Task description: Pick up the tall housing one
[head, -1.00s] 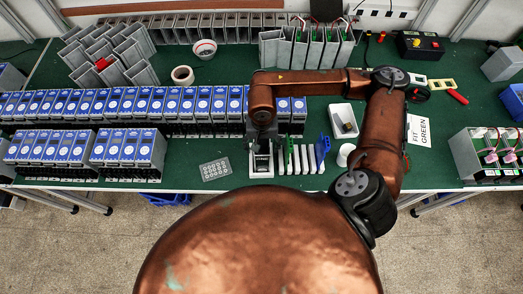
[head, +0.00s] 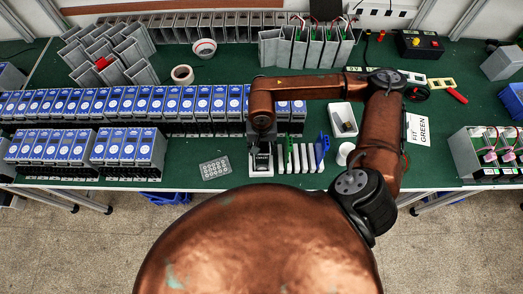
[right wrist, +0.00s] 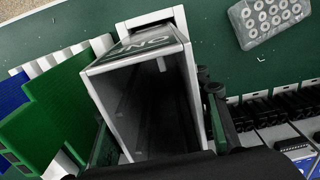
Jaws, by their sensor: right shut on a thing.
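My right gripper (right wrist: 160,138) is shut on a grey, hollow, open-ended housing (right wrist: 148,100), with a finger on each side of it. A dark label with pale lettering lies at the housing's far edge, next to a white frame (right wrist: 178,14). I cannot tell whether the housing touches that frame. In the head view my right gripper (head: 262,137) points down over a white holder (head: 262,172) near the table's front edge. The arm hides most of the housing there. My left gripper is not in view.
Green and blue boards (head: 322,148) stand in white slots just right of the holder. A pale tray with round cells (head: 215,169) lies to the left. Rows of blue-faced units (head: 125,147) fill the left side. A white bin (head: 343,120) stands at the right.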

